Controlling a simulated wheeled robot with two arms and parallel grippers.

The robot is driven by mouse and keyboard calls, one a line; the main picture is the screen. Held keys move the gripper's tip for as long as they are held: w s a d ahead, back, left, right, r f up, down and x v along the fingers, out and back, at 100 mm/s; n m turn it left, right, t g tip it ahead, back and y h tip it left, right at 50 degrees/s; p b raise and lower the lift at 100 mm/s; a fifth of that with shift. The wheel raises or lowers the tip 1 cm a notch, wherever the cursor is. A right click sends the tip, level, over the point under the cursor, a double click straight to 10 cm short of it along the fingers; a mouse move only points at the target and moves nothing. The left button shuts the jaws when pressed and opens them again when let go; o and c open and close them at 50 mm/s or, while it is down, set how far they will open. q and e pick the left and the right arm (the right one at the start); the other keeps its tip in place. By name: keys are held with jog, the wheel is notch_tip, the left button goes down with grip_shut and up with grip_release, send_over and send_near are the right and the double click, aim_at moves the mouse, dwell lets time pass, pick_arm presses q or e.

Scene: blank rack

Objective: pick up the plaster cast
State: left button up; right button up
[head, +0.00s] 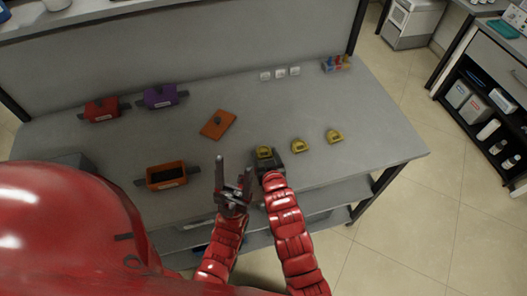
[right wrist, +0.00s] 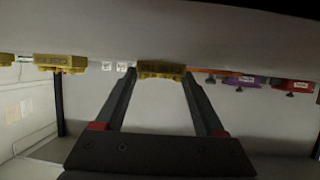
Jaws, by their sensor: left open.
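Three yellow blocks with lettering too small to read stand in a row on the grey table: a left one (head: 264,152), a middle one (head: 298,146) and a right one (head: 333,136). I cannot tell by label which is the plaster cast. My right gripper (head: 272,164) is at the left block. In the right wrist view that block (right wrist: 161,69) sits between the fingertips (right wrist: 160,74), close to both; contact is unclear. It appears to be at table level. My left gripper (head: 232,182) is open and empty, just left of it, fingers pointing to the back.
An orange open box (head: 153,184) stands left of my left gripper, with an orange lid (head: 218,124) behind it. A red box (head: 101,108) and a purple box (head: 160,96) are at the back left. Small white blocks (head: 280,73) and a colourful rack (head: 336,63) line the back edge.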

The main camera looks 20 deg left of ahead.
aim_at(265, 150)
jog(key=c, duration=0.9)
jog(key=shift+r, duration=0.1)
jog(key=shift+r+b, duration=0.45)
jog(key=shift+b, duration=0.15)
notch_tip(265, 150, up, 2)
jog(key=shift+r+b, duration=0.15)
jog(key=shift+b, duration=0.75)
jog(key=s+d+b, duration=0.1)
jog(key=s+d, duration=0.1)
jog(key=s+d+b, duration=0.1)
jog(key=s+d, duration=0.1)
jog(key=s+d+b, duration=0.1)
jog(key=s+d, duration=0.1)
jog(key=s, duration=0.1)
jog(key=shift+d+r, duration=0.3)
jog(key=shift+r, duration=0.1)
jog(key=s+d+p, duration=0.2)
jog(key=s+d+r+p, duration=0.1)
jog(key=s+d+p, duration=0.1)
jog(key=p, duration=0.1)
jog(key=shift+s+d, duration=0.15)
jog(key=shift+s, duration=0.2)
jog(key=shift+f, duration=0.1)
